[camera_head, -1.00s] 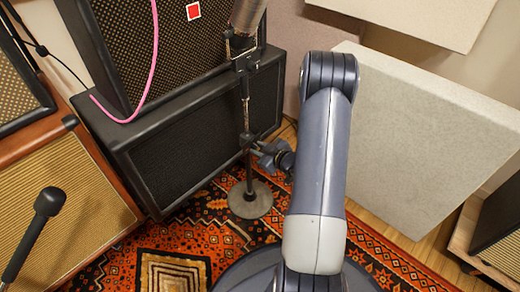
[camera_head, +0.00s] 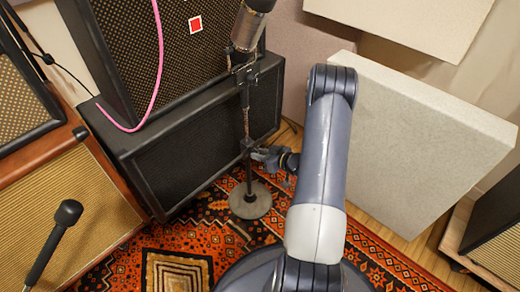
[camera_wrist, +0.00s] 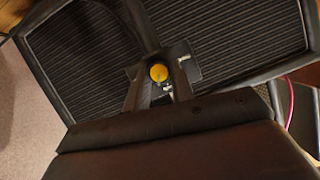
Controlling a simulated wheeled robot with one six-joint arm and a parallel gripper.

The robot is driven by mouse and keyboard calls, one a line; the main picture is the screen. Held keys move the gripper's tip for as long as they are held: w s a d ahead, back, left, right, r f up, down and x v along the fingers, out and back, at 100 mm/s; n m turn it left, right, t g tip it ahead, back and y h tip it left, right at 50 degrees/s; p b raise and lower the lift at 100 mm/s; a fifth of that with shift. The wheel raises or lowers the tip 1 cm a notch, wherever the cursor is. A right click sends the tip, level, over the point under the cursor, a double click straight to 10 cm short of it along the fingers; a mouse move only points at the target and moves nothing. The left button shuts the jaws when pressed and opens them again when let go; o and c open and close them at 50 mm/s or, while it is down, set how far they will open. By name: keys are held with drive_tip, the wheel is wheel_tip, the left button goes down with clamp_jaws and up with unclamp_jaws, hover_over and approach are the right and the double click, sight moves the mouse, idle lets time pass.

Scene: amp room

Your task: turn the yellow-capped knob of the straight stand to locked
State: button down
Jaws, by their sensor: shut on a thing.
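The straight stand (camera_head: 246,118) rises from a round grey base (camera_head: 250,200) on the rug and carries a large silver microphone (camera_head: 249,28). My gripper (camera_head: 262,155) reaches its pole from the right, at mid-height. In the wrist view the yellow-capped knob (camera_wrist: 158,72) sits between the two fingertips of my gripper (camera_wrist: 158,82), which are shut on it. Small metal pins show beside the cap. I cannot read the knob's locked or unlocked position. In the head view the knob is hidden at the gripper.
A black speaker cabinet (camera_head: 205,140) stands close behind the pole, with an amp (camera_head: 180,50) and pink cable (camera_head: 150,95) above. A black microphone (camera_head: 68,212) is at lower left. A pale panel (camera_head: 410,140) leans right of my arm. Patterned rug (camera_head: 215,235) covers the floor.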

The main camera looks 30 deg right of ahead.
drive_tip(key=shift+w+d+f+m+y+p, duration=0.1)
drive_tip(key=shift+m+y+p, duration=0.1)
drive_tip(key=shift+m+y, duration=1.05)
drive_tip(key=shift+s+d+f+m+y+p, duration=0.15)
drive_tip(key=shift+m+y, duration=0.4)
drive_tip(key=shift+m, duration=1.25)
drive_tip(key=shift+w+d+f+m+y+p, duration=0.1)
drive_tip(key=shift+w+m+y+p, duration=0.1)
drive_tip(key=shift+m+y, duration=1.05)
drive_tip(key=shift+m+h, duration=0.35)
drive_tip(key=shift+m, duration=0.05)
drive_tip(key=c, duration=1.2)
unclamp_jaws()
